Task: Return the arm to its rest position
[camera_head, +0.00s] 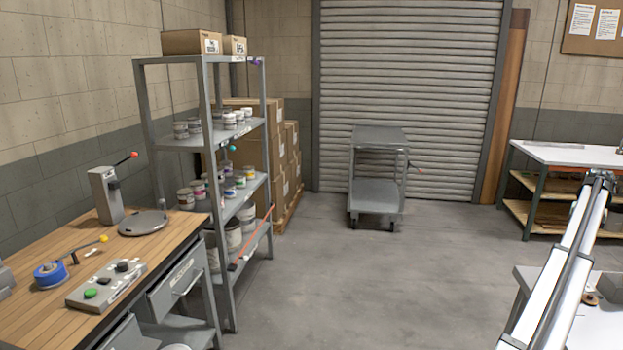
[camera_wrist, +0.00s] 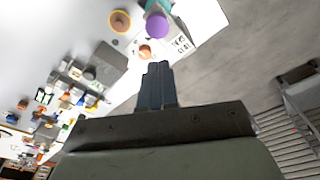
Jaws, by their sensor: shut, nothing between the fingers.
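My gripper (camera_wrist: 158,68) shows in the wrist view, its two dark fingers together with nothing between them. It points over the edge of a white surface (camera_wrist: 205,20), with grey floor to the right. The fingers look apart from the objects there, though the distance is hard to judge. In the head view, pale tubular links of my arm (camera_head: 572,265) run along the right side. I cannot make out the gripper in that view.
The wrist view shows a purple round item (camera_wrist: 157,25), a brown disc (camera_wrist: 120,21) and small clutter. In the head view, a shelf rack (camera_head: 200,58) with cans and a wooden bench (camera_head: 60,245) stand left, a grey cart (camera_head: 378,190) behind. The middle floor is clear.

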